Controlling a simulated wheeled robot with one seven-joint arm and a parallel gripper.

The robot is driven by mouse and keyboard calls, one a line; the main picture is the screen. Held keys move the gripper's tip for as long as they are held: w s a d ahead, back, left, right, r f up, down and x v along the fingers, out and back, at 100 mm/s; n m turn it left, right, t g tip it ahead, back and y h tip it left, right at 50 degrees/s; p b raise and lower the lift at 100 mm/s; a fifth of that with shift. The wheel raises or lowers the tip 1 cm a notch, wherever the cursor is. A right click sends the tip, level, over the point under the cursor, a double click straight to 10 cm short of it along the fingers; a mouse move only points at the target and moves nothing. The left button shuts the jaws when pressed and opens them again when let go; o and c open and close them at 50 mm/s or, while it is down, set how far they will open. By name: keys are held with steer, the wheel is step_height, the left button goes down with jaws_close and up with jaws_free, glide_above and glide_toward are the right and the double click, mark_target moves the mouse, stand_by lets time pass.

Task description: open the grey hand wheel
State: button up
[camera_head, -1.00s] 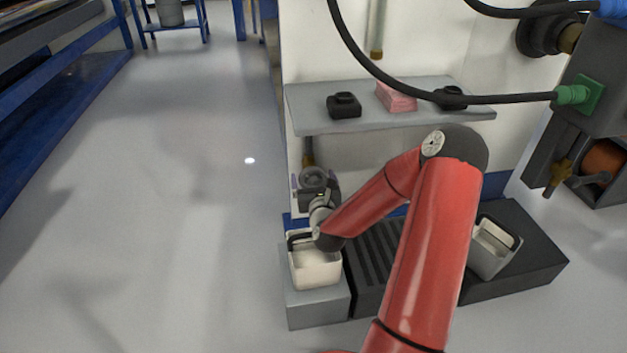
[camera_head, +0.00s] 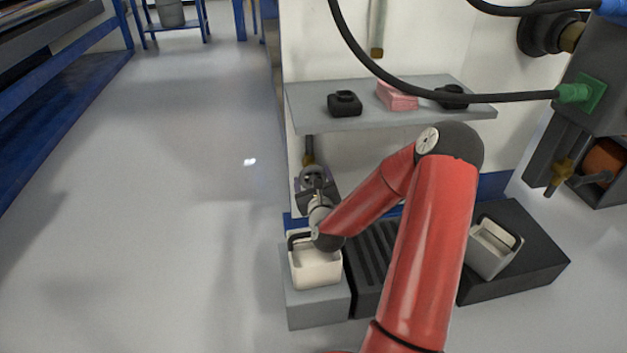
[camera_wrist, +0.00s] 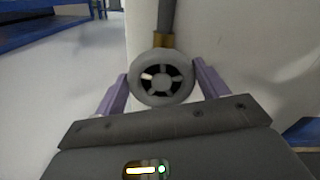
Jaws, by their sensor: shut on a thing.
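The grey hand wheel (camera_wrist: 133,88) is in the middle of the wrist view, a round ring with spokes and dark gaps, in front of a brass fitting on a vertical pipe. My gripper (camera_wrist: 160,82) has its two purple fingers on either side of the wheel, shut on its rim. In the head view the wheel (camera_head: 313,172) shows small below the shelf, partly hidden by my gripper (camera_head: 314,183). My red arm reaches down to it from the right.
A grey shelf (camera_head: 300,107) with black blocks (camera_head: 344,104) and a pink stack (camera_head: 396,97) juts out above the wheel. A white bin (camera_head: 316,270) stands below my wrist, another bin (camera_head: 490,251) to the right. A black hose (camera_head: 400,88) hangs in front. The floor at left is clear.

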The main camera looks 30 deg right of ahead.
steer(key=n, duration=0.4)
steer(key=shift+a+f+n, duration=0.1)
steer(key=shift+a+n, duration=0.1)
steer(key=shift+n, duration=0.2)
steer(key=n, duration=0.3)
steer(key=shift+w+f+n, duration=0.1)
steer(key=shift+n, duration=0.2)
steer(key=n, duration=0.6)
steer(key=shift+a+f, duration=0.1)
steer(key=shift+f, duration=0.15)
steer(key=o, duration=1)
steer(key=shift+c, duration=0.2)
